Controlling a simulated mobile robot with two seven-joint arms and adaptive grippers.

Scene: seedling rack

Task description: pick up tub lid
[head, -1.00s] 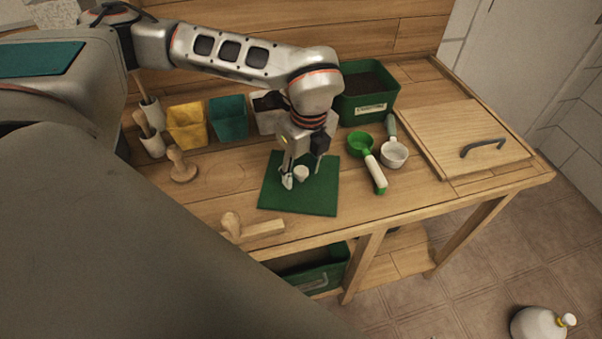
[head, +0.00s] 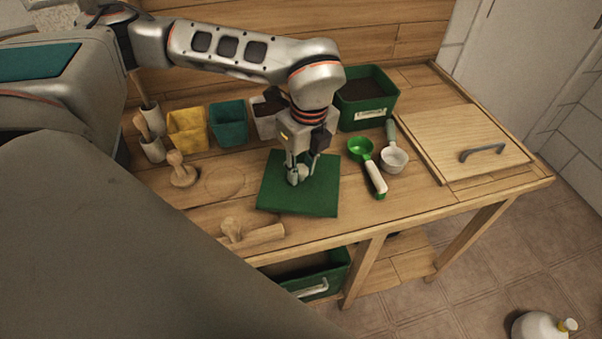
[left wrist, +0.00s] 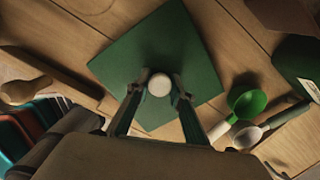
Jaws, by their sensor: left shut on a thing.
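The tub lid (head: 310,195) is a flat green square with a pale round knob (head: 300,172) at its middle. It lies on the wooden bench, below my left gripper (head: 299,176). My left gripper is shut on the knob, one finger on each side. The left wrist view shows the white knob (left wrist: 159,85) between the two fingertips (left wrist: 160,88), with the green lid (left wrist: 190,60) spread around it. I see no clear gap under the lid. My right gripper is in neither view.
A green tub of soil (head: 350,117) stands behind, beside small pots including a teal one (head: 229,122). A green scoop (head: 361,148) and a white scoop (head: 393,158) lie right of the lid. A wooden tool (head: 255,236) lies in front, and a wooden hatch (head: 455,130) is farther right.

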